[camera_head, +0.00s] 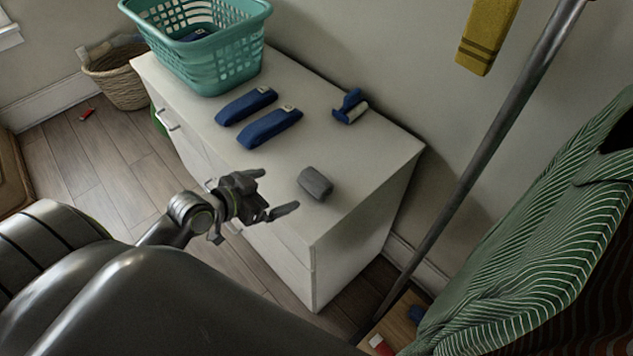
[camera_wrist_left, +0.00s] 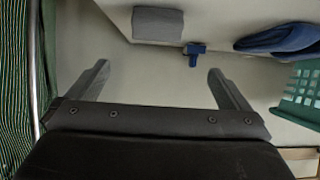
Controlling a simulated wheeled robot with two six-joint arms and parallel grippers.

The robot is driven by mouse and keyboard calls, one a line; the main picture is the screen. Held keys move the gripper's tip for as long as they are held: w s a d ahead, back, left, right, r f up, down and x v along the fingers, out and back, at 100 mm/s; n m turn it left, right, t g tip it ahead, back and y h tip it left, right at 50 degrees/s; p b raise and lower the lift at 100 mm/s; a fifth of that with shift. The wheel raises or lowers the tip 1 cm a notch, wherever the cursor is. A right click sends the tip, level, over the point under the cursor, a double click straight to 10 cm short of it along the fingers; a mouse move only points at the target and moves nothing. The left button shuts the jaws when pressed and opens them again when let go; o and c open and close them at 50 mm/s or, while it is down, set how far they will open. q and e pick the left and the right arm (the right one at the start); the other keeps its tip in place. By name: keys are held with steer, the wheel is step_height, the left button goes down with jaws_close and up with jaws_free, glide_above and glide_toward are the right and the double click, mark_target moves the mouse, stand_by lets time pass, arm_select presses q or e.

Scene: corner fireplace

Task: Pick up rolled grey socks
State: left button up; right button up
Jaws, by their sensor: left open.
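The rolled grey socks (camera_head: 315,183) lie on the white cabinet top (camera_head: 375,160), near its front right corner. They show as a grey bundle in the left wrist view (camera_wrist_left: 158,25), beyond the fingertips and left of the middle between them. My left gripper (camera_head: 274,193) is open and empty, just left of the socks and apart from them. Its two spread fingers also show in the left wrist view (camera_wrist_left: 159,82). My right gripper is not in view.
A teal laundry basket (camera_head: 225,62) stands at the cabinet's far end. Two folded blue items (camera_head: 268,127) and a small blue object with a white part (camera_head: 351,106) lie on the top. A metal pole (camera_head: 480,160) and a green striped garment (camera_head: 535,265) are at the right.

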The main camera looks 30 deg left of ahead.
mark_target(314, 178)
arm_select(q)
steer(key=p+x, duration=0.1)
steer(key=x, duration=0.8)
steer(key=shift+w, duration=0.2)
steer(key=shift+w+d+f, duration=0.15)
steer(key=shift+w+d, duration=0.1)
steer(key=shift+w, duration=0.1)
steer(key=x, duration=0.1)
steer(key=p+x, duration=0.1)
steer(key=x, duration=0.1)
steer(key=shift+d, duration=0.35)
steer(key=shift+w+d+f+p, duration=0.2)
steer(key=shift+w+f+p, duration=0.1)
steer(key=shift+w, duration=0.3)
steer(key=c, duration=1)
steer(key=shift+r, duration=0.1)
